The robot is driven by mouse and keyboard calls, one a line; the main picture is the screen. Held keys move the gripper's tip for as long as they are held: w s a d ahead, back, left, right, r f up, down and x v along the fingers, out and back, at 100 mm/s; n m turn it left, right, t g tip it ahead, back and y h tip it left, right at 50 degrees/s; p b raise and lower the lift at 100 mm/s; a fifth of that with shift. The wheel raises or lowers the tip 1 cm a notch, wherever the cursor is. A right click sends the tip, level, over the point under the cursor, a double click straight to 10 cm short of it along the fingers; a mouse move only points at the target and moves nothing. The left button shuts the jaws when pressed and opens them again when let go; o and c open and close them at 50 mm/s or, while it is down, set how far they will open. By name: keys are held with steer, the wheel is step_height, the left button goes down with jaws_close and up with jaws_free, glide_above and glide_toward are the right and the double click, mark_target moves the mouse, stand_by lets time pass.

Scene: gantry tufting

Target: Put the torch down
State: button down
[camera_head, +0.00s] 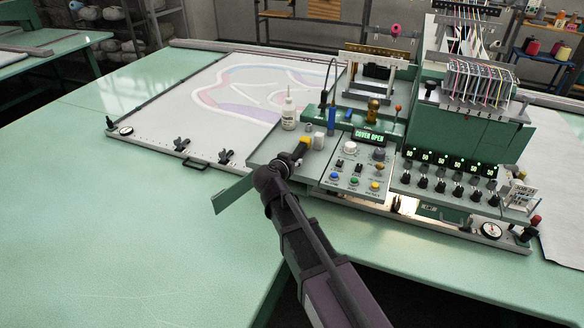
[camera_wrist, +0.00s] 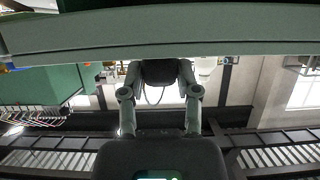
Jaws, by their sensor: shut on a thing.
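My gripper (camera_head: 290,161) is at the front left corner of the machine's control console, at the end of my dark arm. It also shows in the wrist view (camera_wrist: 160,85), where its two fingers are closed on a dark, rounded thing (camera_wrist: 159,72), likely the torch. In the head view a yellow-ended piece (camera_head: 305,143) with a dark part shows just beyond the gripper tip. It may be the torch's end, but I cannot tell for sure. Most of the held thing is hidden, and whether it touches the console is unclear.
The console (camera_head: 345,180) carries knobs, buttons and a display reading "COVER OPEN" (camera_head: 368,138). A white bottle (camera_head: 289,112) stands behind the gripper. The green table (camera_head: 110,230) is clear at the front left.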

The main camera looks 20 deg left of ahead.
steer(key=shift+f, duration=0.35)
steer(key=shift+d, duration=0.15)
steer(key=shift+f, duration=0.15)
steer(key=shift+c, duration=1.7)
jaws_free()
steer(key=shift+r, duration=0.2)
steer(key=p+v, duration=0.4)
steer(key=v, duration=0.8)
steer(key=shift+w, duration=0.1)
